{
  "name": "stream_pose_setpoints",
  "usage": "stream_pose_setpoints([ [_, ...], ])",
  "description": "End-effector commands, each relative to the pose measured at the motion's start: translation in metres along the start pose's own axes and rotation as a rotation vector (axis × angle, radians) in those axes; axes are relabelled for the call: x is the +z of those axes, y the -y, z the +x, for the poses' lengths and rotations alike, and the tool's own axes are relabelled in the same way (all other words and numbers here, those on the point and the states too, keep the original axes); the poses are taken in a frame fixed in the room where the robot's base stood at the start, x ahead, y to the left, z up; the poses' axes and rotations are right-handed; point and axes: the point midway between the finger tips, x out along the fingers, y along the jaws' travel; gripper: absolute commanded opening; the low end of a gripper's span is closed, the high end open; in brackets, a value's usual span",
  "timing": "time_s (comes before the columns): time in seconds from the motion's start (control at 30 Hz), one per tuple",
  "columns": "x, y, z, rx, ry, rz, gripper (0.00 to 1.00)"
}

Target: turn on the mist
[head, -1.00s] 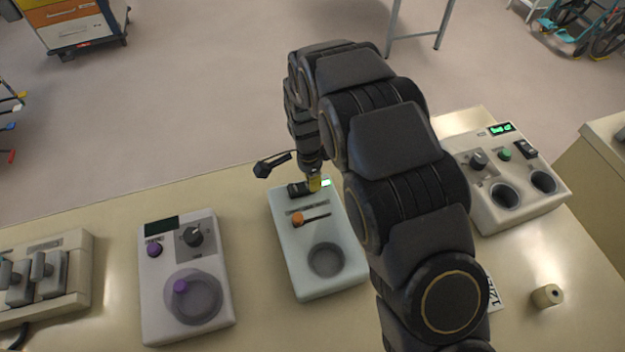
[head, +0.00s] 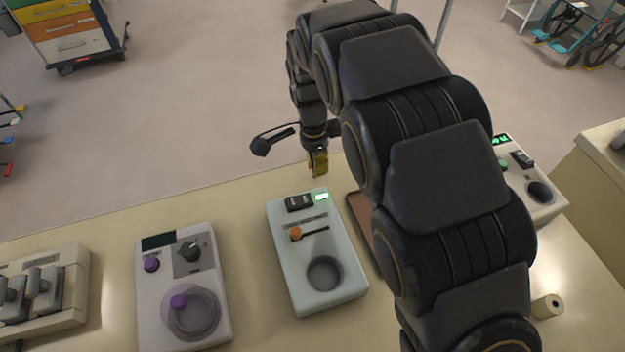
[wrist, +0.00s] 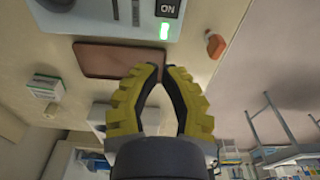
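The pale blue-green device (head: 290,265) stands on the bench in the middle of the head view. Near its far end are a black rocker switch (head: 299,203) and a lit green lamp (head: 321,197). The lamp (wrist: 164,31) also glows in the wrist view, beside the switch, whose "ON" mark (wrist: 168,10) shows. An orange slider knob (head: 296,233) sits at the left end of its slot, above a round recess. My gripper (head: 318,178) is raised clear of the device, just beyond its far end. Its yellow fingertips (wrist: 162,69) are together with nothing between them.
A grey-white device with purple knobs (head: 150,300) stands left, levers (head: 40,300) farther left. Another device (head: 545,210) is at right, partly hidden by my arm. A brown mat (wrist: 100,61) lies beside the middle device. A small orange object (wrist: 215,45) is at the bench edge.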

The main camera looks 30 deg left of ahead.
Motion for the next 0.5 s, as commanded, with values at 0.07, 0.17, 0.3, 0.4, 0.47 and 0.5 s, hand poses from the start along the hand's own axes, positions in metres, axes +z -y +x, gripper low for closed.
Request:
stream_pose_setpoints([
  [0.07,-0.005,0.002,-0.018,-0.010,-0.002,0.003,0.00],
  [0.17,-0.008,0.001,-0.032,-0.005,0.000,0.002,0.00],
  [0.3,-0.011,0.001,-0.044,-0.004,0.000,0.001,0.00],
  [0.4,-0.011,0.000,-0.048,-0.001,0.001,0.001,0.00],
  [0.47,-0.011,0.000,-0.049,0.000,0.001,0.001,0.00],
  [0.5,-0.011,0.000,-0.049,0.000,0.001,0.001,0.00],
])
